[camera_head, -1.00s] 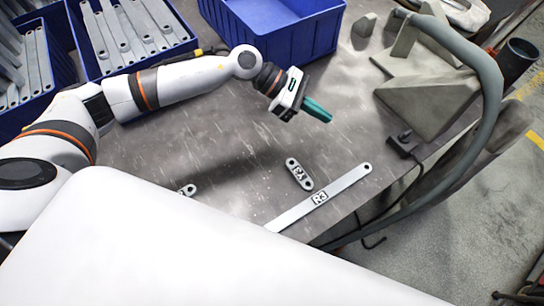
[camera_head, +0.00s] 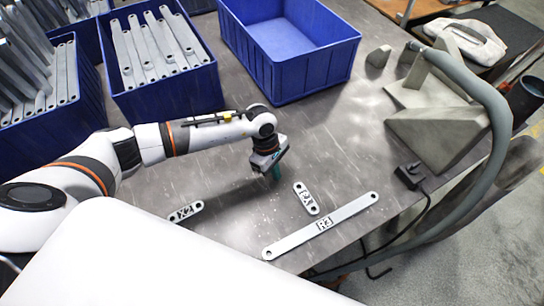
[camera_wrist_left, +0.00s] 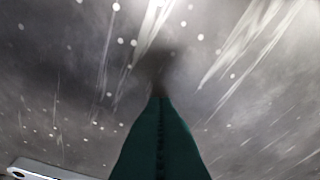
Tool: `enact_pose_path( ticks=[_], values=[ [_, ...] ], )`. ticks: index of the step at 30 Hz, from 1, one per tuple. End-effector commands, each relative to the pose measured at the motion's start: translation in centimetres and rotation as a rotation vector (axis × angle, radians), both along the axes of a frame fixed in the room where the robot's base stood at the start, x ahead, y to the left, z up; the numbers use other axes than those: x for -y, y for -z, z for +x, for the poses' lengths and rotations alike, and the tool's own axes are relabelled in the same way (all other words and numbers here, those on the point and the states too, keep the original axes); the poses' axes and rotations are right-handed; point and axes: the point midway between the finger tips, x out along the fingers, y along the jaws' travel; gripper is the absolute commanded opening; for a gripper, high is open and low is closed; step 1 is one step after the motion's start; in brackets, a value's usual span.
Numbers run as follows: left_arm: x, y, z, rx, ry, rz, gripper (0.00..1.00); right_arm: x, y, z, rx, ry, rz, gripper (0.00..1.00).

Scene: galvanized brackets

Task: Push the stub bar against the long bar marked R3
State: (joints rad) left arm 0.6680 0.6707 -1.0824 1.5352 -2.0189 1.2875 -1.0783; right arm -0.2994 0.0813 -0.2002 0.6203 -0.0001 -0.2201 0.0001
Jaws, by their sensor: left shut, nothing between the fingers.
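The long bar marked R3 (camera_head: 345,212) lies flat and slanting near the table's front right edge. A short stub bar (camera_head: 306,198) with dark lettering lies just behind it, apart from it by a narrow gap. A second short bar marked X2 (camera_head: 184,211) lies further left. My left gripper (camera_head: 276,173) points down, a little left of and behind the stub bar, not touching it. Its teal fingers (camera_wrist_left: 160,142) are shut and empty, low over the table. A metal bar end with a hole (camera_wrist_left: 38,170) shows at the lower left of the left wrist view. My right gripper is not seen.
Blue crates stand behind: one with several brackets (camera_head: 166,88) and an empty one (camera_head: 303,93). Grey angled blocks (camera_head: 438,134), a thick hose (camera_head: 487,170) and a small black box (camera_head: 410,176) occupy the right. The table around the bars is clear.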

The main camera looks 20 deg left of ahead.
Motion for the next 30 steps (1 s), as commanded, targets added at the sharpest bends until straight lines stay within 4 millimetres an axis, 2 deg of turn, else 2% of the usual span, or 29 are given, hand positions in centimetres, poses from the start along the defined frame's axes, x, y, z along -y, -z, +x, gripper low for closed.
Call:
enact_pose_path(
  ticks=[1,3,9,22,27,30],
  values=[
    [0.5,0.6,-0.2,-0.002,0.0,-0.002,0.0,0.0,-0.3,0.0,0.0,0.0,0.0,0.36],
    [1.9,0.1,-0.4,-0.001,0.003,-0.005,0.0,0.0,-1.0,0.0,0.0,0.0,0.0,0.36],
    [3.8,0.3,-0.8,0.0,0.001,-0.004,0.0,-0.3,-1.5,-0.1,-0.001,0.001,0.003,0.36],
    [4.1,0.4,-0.8,0.001,0.0,-0.002,0.0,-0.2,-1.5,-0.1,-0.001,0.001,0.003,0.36],
    [5.8,0.6,-1.1,0.002,0.003,-0.004,0.0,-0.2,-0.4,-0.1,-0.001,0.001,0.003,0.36],
    [6.0,0.4,-1.2,0.001,0.0,-0.001,0.0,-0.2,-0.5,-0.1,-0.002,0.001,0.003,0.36]
  ],
)
